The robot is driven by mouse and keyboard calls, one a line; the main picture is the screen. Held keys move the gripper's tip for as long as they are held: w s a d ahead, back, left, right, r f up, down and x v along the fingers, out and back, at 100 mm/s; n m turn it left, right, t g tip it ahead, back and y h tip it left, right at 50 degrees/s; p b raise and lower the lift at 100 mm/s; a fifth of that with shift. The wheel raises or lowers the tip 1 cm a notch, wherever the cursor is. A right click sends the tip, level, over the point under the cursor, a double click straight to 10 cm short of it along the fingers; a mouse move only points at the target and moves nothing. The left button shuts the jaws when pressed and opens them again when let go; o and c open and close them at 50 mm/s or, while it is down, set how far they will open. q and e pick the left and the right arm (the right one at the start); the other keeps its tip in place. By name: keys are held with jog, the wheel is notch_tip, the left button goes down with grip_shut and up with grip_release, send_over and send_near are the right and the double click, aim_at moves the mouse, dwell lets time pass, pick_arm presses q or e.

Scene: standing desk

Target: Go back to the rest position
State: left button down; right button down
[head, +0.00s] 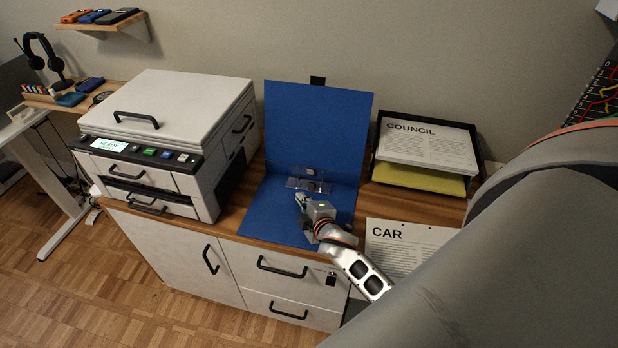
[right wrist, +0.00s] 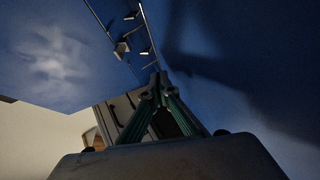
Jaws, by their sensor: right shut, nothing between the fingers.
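My right gripper (head: 301,199) hangs over the lower half of an open blue folder (head: 320,130) on the wooden cabinet top. Its fingers are shut with nothing between them; in the right wrist view the fingertips (right wrist: 158,82) meet. The folder's metal clip mechanism (head: 309,181) lies near its fold, just beyond the fingertips, and also shows in the right wrist view (right wrist: 128,38). I cannot tell whether the fingers touch the folder. My left gripper is not in view.
A white printer (head: 180,120) stands left of the folder. A black tray (head: 478,165) with a COUNCIL sheet (head: 428,143) and yellow paper (head: 420,180) is at right. A CAR sheet (head: 400,245) lies in front of it. My grey arm covers the lower right.

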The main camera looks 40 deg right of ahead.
jog(key=shift+s, duration=0.1)
dwell(0.3)
